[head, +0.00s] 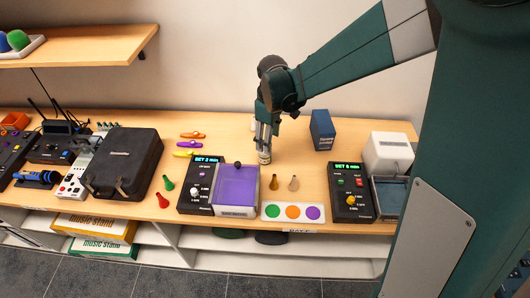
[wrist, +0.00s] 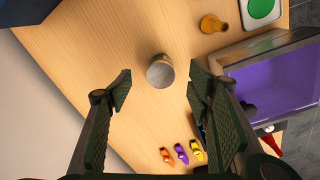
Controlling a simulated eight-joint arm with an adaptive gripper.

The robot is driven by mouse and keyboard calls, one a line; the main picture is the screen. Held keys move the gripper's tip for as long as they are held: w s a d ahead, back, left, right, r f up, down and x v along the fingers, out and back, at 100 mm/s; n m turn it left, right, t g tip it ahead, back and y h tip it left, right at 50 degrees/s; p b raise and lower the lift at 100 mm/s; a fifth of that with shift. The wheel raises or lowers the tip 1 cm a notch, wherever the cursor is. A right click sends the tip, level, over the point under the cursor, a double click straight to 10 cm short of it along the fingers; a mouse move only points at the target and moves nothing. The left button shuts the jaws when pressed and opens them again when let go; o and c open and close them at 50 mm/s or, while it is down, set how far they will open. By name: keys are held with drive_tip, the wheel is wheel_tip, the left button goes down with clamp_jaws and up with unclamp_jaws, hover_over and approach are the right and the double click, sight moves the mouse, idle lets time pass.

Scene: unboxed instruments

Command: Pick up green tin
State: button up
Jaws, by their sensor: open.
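A small round tin (head: 264,157) stands upright on the wooden table in the head view, right below my gripper (head: 263,144). My gripper (wrist: 160,92) is open and empty, one finger to each side of the tin's line in the wrist view. The tin appears just beyond the fingertips, and I see no contact. In the head view the fingers partly cover the tin.
A purple-lidded tray (head: 236,188) and a timer box (head: 201,185) stand at the front left of the tin. A blue box (head: 322,130) stands to its right. A black case (head: 121,162) lies farther left.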

sight(265, 156)
drive_tip(key=shift+w+a+f+n, duration=0.15)
drive_tip(key=shift+a+f+n, duration=0.1)
drive_tip(key=shift+a+f, duration=0.35)
drive_tip(key=shift+w+a+f+n, duration=0.15)
drive_tip(key=shift+a+f+n, duration=0.1)
drive_tip(key=shift+a+f, duration=0.3)
drive_tip(key=shift+d, duration=0.1)
drive_tip(key=shift+f, duration=0.15)
drive_tip(key=shift+f, duration=1.2)
drive_tip(key=shift+w+d+f, duration=0.1)
drive_tip(key=shift+w+f, duration=0.05)
drive_tip(key=shift+f, duration=2.5)
drive_tip(key=shift+c, duration=0.5)
drive_tip(key=c, duration=1)
